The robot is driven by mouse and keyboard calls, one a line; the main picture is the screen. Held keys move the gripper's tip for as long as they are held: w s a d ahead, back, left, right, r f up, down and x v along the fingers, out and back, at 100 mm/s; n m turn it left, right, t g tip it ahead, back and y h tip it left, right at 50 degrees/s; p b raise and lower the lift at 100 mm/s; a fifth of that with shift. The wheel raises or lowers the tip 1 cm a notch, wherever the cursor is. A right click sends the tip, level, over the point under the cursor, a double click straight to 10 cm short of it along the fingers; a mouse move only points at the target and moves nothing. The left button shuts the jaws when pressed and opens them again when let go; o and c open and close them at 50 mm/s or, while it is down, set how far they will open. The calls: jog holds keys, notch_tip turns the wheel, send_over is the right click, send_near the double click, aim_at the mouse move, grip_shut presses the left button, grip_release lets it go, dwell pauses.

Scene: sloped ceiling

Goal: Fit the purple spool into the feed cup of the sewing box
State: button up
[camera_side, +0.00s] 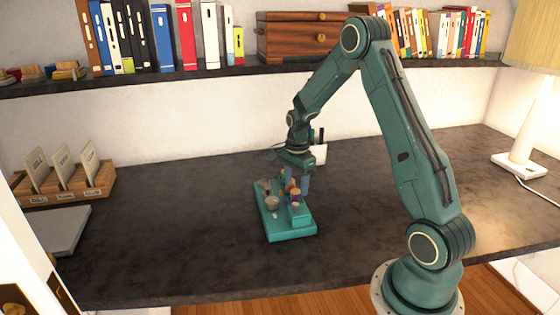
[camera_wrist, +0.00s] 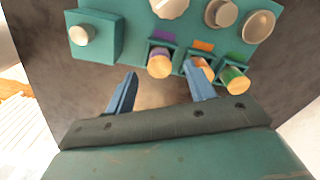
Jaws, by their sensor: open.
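The teal sewing box (camera_side: 290,229) stands on the dark desk, and part of it shows in the wrist view (camera_wrist: 110,18). In the wrist view, the purple spool (camera_wrist: 160,62) sits in a slot along the box's near edge, its pale wooden end towards me. My gripper (camera_wrist: 160,71) is open, with one blue finger on each side of the purple spool; I cannot tell whether either touches it. In the side view my gripper (camera_side: 295,183) reaches down over the box, hiding part of it. Several round metal parts (camera_wrist: 220,12) are on the box; I cannot tell which is the feed cup.
An orange spool (camera_wrist: 203,67) is beside the right finger, with a green spool (camera_wrist: 235,78) beyond it. A pale knob (camera_wrist: 80,35) is on a raised block at the left.

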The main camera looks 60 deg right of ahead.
aim_at(296, 191)
jog(key=shift+f, duration=1.55)
jog(key=c, duration=1)
